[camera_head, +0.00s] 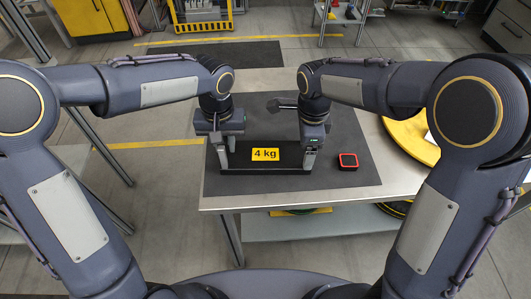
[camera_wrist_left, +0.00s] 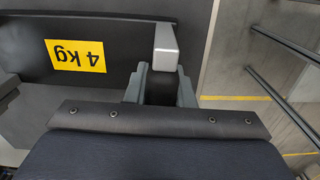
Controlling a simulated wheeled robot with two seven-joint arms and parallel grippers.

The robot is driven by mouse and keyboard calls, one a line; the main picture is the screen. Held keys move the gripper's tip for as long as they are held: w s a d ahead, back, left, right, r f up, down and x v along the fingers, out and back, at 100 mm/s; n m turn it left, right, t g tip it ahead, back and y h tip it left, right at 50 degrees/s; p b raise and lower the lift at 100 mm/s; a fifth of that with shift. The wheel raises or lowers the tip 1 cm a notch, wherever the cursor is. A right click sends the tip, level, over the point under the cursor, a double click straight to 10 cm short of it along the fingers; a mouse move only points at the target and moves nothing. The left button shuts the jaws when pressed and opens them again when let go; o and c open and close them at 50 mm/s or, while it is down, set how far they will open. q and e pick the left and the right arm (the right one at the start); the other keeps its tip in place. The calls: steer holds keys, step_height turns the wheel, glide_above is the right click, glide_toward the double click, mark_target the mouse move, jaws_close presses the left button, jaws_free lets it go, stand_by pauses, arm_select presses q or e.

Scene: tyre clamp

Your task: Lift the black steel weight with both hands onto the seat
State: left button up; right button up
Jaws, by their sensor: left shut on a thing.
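The black steel weight (camera_head: 240,161) is a wide dark block with a yellow "4 kg" label and a pale upright handle at each end. It is over the dark mat on the table; I cannot tell whether it touches the mat. My left gripper (camera_head: 228,142) is shut on its left handle. In the left wrist view the silver handle (camera_wrist_left: 165,45) sits between the fingers, with the weight's black face (camera_wrist_left: 130,40) beside it. My right gripper (camera_head: 312,145) is at the right handle; its fingers are too small to read. I cannot make out the seat for certain.
A small red-and-black device (camera_head: 348,161) lies on the mat just right of the weight. A grey lever-like part (camera_head: 280,103) is behind it. The bare table edge (camera_head: 300,198) runs in front. A yellow round object (camera_head: 425,145) stands at the right.

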arm_select(q)
jaws_close()
arm_select(e)
steer(key=c, duration=0.9)
arm_select(q)
steer(key=shift+w+r, duration=0.2)
steer(key=shift+r, duration=0.05)
arm_select(e)
steer(key=shift+w+r, duration=0.2)
steer(key=shift+r, duration=0.05)
